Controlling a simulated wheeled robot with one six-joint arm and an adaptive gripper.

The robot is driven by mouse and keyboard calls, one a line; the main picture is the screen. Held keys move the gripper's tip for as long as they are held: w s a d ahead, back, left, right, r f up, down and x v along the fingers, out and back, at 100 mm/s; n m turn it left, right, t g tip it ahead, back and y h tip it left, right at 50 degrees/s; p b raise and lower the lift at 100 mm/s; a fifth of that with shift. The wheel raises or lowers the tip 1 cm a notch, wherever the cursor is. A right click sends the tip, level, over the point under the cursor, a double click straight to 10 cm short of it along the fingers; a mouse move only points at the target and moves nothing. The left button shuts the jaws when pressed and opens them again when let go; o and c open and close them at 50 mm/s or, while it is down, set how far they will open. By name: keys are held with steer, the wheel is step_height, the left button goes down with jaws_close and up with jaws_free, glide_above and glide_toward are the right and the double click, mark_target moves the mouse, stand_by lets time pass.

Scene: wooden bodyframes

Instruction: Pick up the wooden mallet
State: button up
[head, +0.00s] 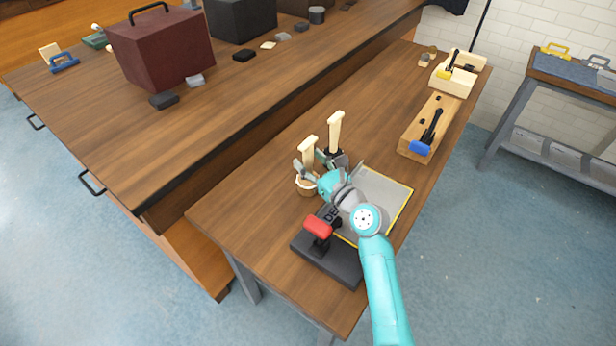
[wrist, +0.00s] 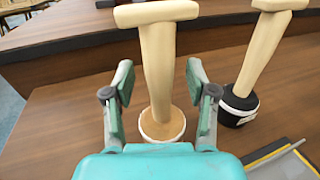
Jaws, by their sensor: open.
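A pale wooden mallet (head: 309,147) stands head up in a light round holder (head: 306,188) on the narrow table. In the wrist view its crosshead (wrist: 155,13) is at the top and its shaft (wrist: 158,60) runs down into the holder (wrist: 162,127). My gripper (head: 309,168) is open, with one finger on each side of the shaft; gaps show on both sides in the wrist view (wrist: 159,82). A second similar mallet (head: 335,130) stands in a dark holder to the right, and also shows in the wrist view (wrist: 262,50).
A grey, yellow-edged mat (head: 385,195) and a black stand with a red top (head: 318,227) lie close to my arm. A wooden block with a blue-ended tool (head: 420,147) is farther right. The table's front left is clear.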

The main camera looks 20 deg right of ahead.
steer(key=shift+w+a, duration=0.2)
steer(key=shift+w, duration=0.35)
jaws_close()
steer(key=shift+r, duration=0.1)
